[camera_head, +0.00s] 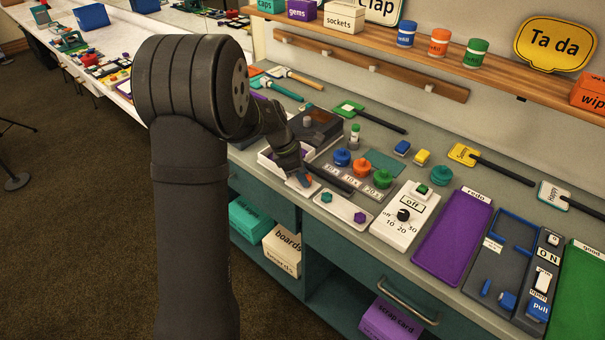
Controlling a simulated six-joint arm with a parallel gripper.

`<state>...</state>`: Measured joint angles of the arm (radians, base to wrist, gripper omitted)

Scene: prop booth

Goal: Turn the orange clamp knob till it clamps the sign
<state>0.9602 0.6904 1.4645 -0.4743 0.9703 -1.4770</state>
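My arm comes up from the bottom and bends over the bench, with my gripper (296,166) low over the bench front, left of the timer-like pieces. Its fingers are too small and dark to tell whether they are open or shut. A small orange and blue piece (304,180) shows right by the gripper's tip; I cannot tell if it is the clamp knob or whether they touch. An orange knob-like piece (362,166) stands between a blue one (342,157) and a green one (383,178). Signs on black handles lie behind: green (349,107), yellow (463,154) and white (554,194). No sign is visibly clamped.
A white tray (267,164) lies beside the gripper. To the right are a white dial box (391,226), a purple mat (452,236) and a dark switch panel (536,285). A wooden shelf (460,58) with jars runs behind.

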